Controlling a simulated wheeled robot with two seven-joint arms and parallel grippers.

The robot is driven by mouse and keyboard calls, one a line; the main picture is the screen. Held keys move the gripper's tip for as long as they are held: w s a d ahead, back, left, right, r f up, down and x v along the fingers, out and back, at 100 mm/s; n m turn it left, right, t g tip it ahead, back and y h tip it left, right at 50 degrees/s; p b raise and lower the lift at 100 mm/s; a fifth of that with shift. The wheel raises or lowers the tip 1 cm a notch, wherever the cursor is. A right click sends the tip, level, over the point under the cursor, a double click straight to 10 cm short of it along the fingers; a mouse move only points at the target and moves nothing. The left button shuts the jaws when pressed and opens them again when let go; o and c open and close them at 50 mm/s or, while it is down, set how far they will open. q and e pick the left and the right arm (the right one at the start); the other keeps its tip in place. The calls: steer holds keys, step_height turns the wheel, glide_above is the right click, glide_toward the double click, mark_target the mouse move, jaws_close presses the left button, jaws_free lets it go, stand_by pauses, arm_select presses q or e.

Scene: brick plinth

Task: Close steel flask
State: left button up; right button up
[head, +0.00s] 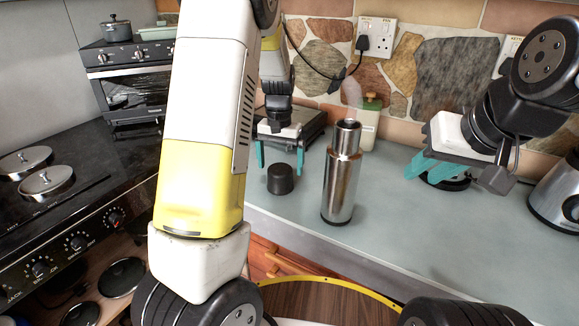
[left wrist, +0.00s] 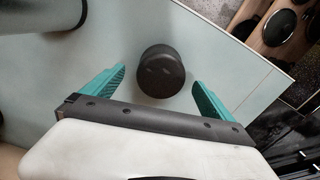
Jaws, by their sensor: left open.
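The steel flask (head: 341,185) stands upright on the counter, its mouth uncovered with faint steam above it. A black round cap (head: 280,179) sits on the counter to the left of the flask. My left gripper (head: 280,160) is open and empty above the cap. In the left wrist view the cap (left wrist: 161,72) shows between and beyond the two teal fingertips (left wrist: 160,82), not touching them. A grey cylinder at that view's top left looks like part of the flask (left wrist: 35,14). My right gripper (head: 426,168) is to the right of the flask, its teal fingers apart and empty.
A black hob (head: 90,180) with pan lids lies to the left. A green-grey canister (head: 369,125) stands behind the flask and a steel appliance (head: 560,195) at the far right. The counter in front of the right gripper is clear.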

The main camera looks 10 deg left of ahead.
mark_target(280, 170)
arm_select(q)
step_height(280, 170, down, 5)
steer(key=shift+f, duration=0.15)
stand_by(0.3)
steer(key=c, duration=1.5)
steer(key=shift+o, duration=0.2)
steer(key=shift+r, duration=5.05)
